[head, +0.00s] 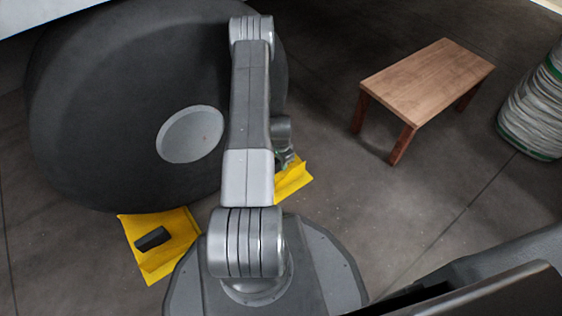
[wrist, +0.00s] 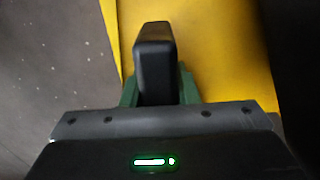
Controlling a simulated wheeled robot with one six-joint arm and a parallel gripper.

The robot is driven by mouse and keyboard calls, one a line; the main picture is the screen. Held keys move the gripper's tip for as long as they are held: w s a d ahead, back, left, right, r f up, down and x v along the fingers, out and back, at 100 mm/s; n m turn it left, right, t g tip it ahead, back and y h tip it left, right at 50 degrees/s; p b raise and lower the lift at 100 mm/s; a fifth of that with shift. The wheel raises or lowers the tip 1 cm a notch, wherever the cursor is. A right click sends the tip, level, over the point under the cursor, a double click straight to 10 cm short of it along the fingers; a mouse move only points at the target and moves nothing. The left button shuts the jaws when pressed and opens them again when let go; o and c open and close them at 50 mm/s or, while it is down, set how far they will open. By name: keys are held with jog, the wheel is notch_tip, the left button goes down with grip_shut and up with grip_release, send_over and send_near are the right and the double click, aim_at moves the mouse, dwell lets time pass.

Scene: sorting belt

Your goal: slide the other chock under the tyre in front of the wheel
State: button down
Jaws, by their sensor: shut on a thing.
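The big dark tyre (head: 85,110) with a pale round hub (head: 192,134) stands upright at the left of the head view. A yellow chock (head: 292,181) is on the floor side right of the tyre, partly hidden by my arm. My gripper (wrist: 157,90) has green fingers shut on the black handle (wrist: 153,50) of this chock, whose yellow body (wrist: 220,45) fills the upper right of the wrist view. Another yellow chock (head: 178,225) with a black handle (head: 153,238) lies at the tyre's lower left edge. Whether the held chock touches the tyre is hidden.
A wooden bench (head: 428,82) stands on the concrete floor at upper right. A wrapped, pale roll with green bands (head: 535,110) is at the far right edge. Floor between the held chock and the bench is clear.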

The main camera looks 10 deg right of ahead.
jog(key=shift+f, duration=0.15)
jog(key=c, duration=1.1)
grip_release()
jog(key=shift+o, duration=0.3)
jog(key=shift+f, duration=0.1)
jog(key=shift+s, duration=0.1)
notch_tip(320, 180, up, 14)
jog(key=p, duration=0.5)
notch_tip(320, 180, down, 14)
jog(key=b, duration=0.5)
jog(key=shift+r, duration=0.35)
jog(key=shift+r, duration=0.1)
